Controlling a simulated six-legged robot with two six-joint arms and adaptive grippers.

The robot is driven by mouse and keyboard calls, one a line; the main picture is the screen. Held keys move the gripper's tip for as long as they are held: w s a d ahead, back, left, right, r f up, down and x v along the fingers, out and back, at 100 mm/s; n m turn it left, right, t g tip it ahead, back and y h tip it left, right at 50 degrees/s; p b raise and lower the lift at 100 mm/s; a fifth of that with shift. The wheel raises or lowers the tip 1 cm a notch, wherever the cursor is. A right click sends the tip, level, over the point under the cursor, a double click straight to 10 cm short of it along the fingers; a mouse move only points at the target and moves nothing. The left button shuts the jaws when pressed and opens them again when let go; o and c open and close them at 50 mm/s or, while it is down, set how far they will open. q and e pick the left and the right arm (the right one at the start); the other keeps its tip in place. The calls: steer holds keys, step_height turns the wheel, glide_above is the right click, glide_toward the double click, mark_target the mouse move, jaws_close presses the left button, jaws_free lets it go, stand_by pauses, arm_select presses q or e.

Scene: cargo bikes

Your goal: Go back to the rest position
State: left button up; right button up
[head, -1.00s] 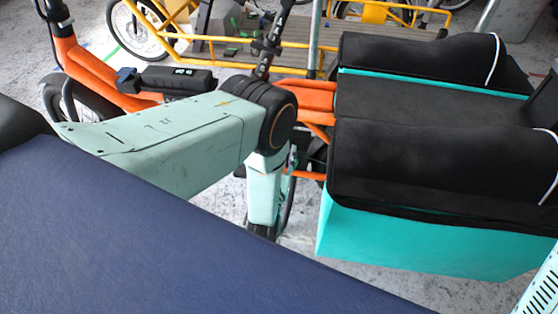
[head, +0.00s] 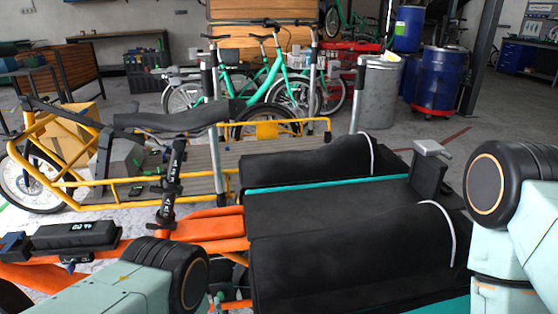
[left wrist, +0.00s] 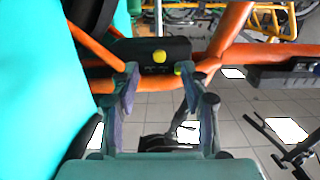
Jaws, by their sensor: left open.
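My left gripper (left wrist: 160,90) is open and empty in the left wrist view, its two fingers apart. I cannot tell how near the fingers are to the frame. In the head view, my left arm's joint shows at the lower left, but its gripper is out of sight. My right arm's joint shows at the right edge; its gripper is not in the picture.
The orange bike (head: 205,228) with its black-covered cargo box (head: 345,262) stands just in front. A yellow cargo bike (head: 110,187) stands behind it. Green bikes (head: 262,80), a grey bin (head: 380,95) and blue drums (head: 440,75) are farther back. Grey floor lies open between.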

arm_select(q)
steer(key=s+f+m+g+h, duration=0.1)
steer(key=s+f+g+h, duration=0.1)
steer(key=s+f+g, duration=0.45)
steer(key=s+m+g+h+p, duration=0.1)
steer(key=s+g+p, duration=0.35)
steer(key=s, duration=1.15)
steer(key=s+r+g+p, duration=0.1)
steer(key=s+r+g, duration=0.4)
steer(key=s+r, duration=0.3)
step_height(320, 180, up, 8)
steer(key=h+p, duration=0.1)
steer(key=p, duration=0.2)
steer(key=shift+s+a+f, duration=0.2)
steer(key=shift+s+a, duration=0.05)
steer(key=shift+s, duration=0.2)
stand_by(0.7)
